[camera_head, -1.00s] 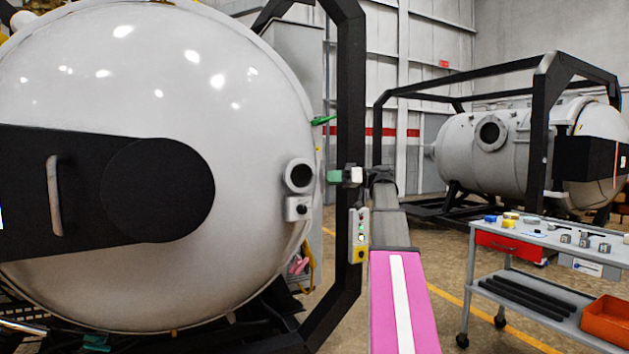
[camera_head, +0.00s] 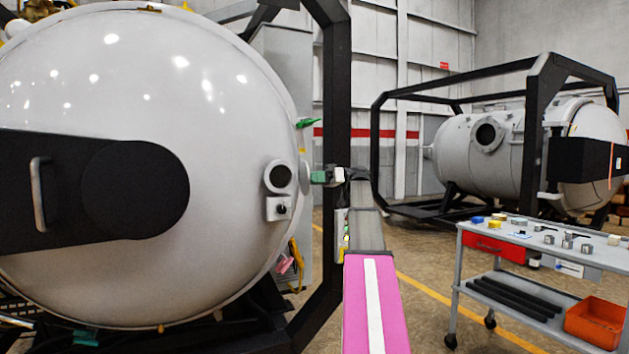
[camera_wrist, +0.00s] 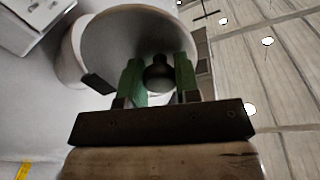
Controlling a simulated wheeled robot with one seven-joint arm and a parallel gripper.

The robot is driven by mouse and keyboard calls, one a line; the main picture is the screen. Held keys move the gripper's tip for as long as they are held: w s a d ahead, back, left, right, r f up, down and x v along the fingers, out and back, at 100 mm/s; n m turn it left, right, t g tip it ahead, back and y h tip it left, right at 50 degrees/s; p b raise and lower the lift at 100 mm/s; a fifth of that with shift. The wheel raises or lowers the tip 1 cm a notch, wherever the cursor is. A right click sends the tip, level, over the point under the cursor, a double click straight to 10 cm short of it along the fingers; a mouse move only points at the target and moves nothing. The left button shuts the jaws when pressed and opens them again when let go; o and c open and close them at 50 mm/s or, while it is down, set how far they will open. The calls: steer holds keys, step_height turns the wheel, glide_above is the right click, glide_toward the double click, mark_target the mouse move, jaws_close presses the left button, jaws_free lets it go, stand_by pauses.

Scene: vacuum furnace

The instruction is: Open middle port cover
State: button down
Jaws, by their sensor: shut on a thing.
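The middle port (camera_head: 278,177) is a short round white tube with a dark face on the right side of the big white furnace door (camera_head: 225,120). My gripper (camera_head: 318,177), with green fingers, is just right of the port in the head view. In the wrist view, the green fingers of my gripper (camera_wrist: 157,66) stand on either side of a dark round knob (camera_wrist: 158,76) and are shut on it. Behind the knob is the round grey face (camera_wrist: 135,35) of the port.
A small white box with a black knob (camera_head: 278,208) sits just below the port. A black frame post (camera_head: 334,100) rises close behind my gripper. A tool cart (camera_head: 540,240) with an orange bin (camera_head: 597,322) stands at the right.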

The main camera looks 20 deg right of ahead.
steer(key=c, duration=0.8)
jaws_free()
step_height(320, 180, up, 4)
steer(key=shift+w+r, duration=0.1)
steer(key=shift+r, duration=0.1)
steer(key=s+a+r, duration=0.1)
steer(key=a+r, duration=0.1)
steer(key=a, duration=0.1)
steer(key=s+a+r, duration=0.1)
steer(key=a+r, duration=0.1)
steer(key=a, duration=0.2)
steer(key=a+r, duration=0.2)
steer(key=a, duration=0.2)
steer(key=shift+s+a+r, duration=0.25)
steer(key=shift+s+r, duration=0.05)
steer(key=shift+s, duration=0.1)
